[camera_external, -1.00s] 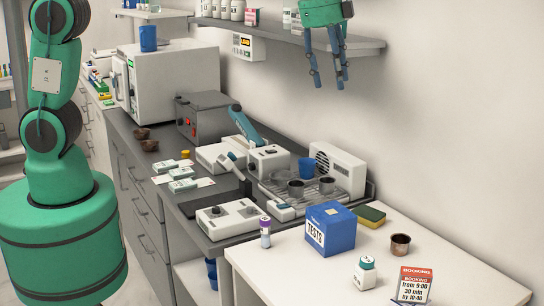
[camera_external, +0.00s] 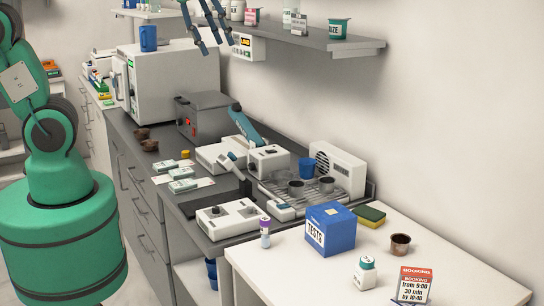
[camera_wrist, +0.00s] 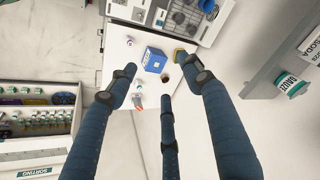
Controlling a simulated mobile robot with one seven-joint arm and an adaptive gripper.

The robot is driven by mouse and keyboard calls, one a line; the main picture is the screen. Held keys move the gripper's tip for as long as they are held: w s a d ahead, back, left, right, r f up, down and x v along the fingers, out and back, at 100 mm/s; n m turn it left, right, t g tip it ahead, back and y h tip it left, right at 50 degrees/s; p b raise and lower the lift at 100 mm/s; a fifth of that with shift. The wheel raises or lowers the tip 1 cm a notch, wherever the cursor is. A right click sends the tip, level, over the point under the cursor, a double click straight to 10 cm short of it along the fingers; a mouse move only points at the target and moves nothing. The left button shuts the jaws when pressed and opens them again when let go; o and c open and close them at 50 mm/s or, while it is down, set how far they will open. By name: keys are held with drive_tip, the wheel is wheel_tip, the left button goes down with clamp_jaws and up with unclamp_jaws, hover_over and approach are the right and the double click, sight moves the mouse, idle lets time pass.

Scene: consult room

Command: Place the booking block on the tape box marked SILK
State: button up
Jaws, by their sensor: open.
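The booking block (camera_external: 414,285) is a red and white upright card marked BOOKING near the front corner of the white table. Several small white and green boxes (camera_external: 182,173) lie on the grey counter. They look like tape boxes, but their labels are too small to read, so I cannot tell which says SILK. My gripper (camera_external: 216,44) is open and empty, high near the wall shelf, far from the block. Its three spread fingers (camera_wrist: 158,85) fill the wrist view.
A blue TESTS box (camera_external: 333,230), a brown cup (camera_external: 400,244), a sponge (camera_external: 370,215) and a white bottle (camera_external: 365,273) stand on the white table (camera_external: 290,275). The wall shelf (camera_external: 330,42) holds bottles and a GAUZE pot (camera_external: 339,28). Appliances crowd the counter.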

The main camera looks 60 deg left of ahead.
drive_tip(key=s+a+f+n, duration=0.2)
drive_tip(key=s+a+n, duration=0.1)
drive_tip(key=s, duration=0.3)
drive_tip(key=s+a+f+n+t, duration=0.1)
drive_tip(key=s+a+f+n, duration=0.1)
drive_tip(key=s+a, duration=0.2)
drive_tip(key=s, duration=0.2)
drive_tip(key=shift+s+n+y, duration=0.4)
wheel_tip(320, 180, down, 11)
drive_tip(key=b, duration=1.1)
drive_tip(key=shift+f, duration=0.15)
